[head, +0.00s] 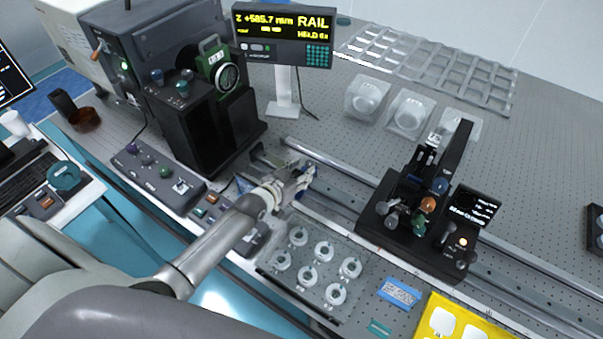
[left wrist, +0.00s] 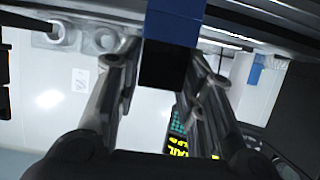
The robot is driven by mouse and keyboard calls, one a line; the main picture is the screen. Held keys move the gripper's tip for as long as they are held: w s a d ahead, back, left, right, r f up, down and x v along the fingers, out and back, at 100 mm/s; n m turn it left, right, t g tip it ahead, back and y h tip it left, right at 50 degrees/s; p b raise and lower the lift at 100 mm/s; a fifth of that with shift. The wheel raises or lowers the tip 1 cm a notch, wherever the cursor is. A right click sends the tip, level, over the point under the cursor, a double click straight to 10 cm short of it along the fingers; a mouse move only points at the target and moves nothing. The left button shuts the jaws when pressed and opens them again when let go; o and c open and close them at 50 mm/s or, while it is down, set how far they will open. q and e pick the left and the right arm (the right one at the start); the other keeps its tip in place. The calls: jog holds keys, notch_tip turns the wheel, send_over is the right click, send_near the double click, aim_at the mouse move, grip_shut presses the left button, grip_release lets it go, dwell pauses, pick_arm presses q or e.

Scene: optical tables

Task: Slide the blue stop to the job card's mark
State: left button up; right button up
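In the left wrist view a blue stop (left wrist: 174,27) with a dark lower face stands between the two fingers of my left gripper (left wrist: 163,66). The fingers lie close along both its sides and look shut on it. In the head view my left gripper (head: 300,180) is at the near rail, left of the black carriage; it mostly hides the stop. A small blue card with pale print (head: 400,292) lies by the rail's near side; I cannot tell whether it is the job card, and no mark is readable. My right gripper is not in view.
A black carriage with coloured knobs (head: 425,205) sits on the rail (head: 345,208). A display (head: 283,36) reads about +585.7 mm and RAIL. A tray of white rings (head: 318,262) lies before the rail, with a yellow tray (head: 430,303) to its right. A black machine (head: 200,120) stands behind left.

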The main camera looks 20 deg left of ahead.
pick_arm(q)
jog(key=shift+o, duration=0.3)
jog(key=shift+d, duration=0.1)
jog(key=shift+s+r, duration=0.15)
jog(key=shift+s, duration=0.3)
jog(key=v, duration=1.1)
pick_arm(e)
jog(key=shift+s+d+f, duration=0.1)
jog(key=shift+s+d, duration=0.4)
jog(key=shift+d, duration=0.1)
pick_arm(q)
jog(key=shift+r, duration=0.1)
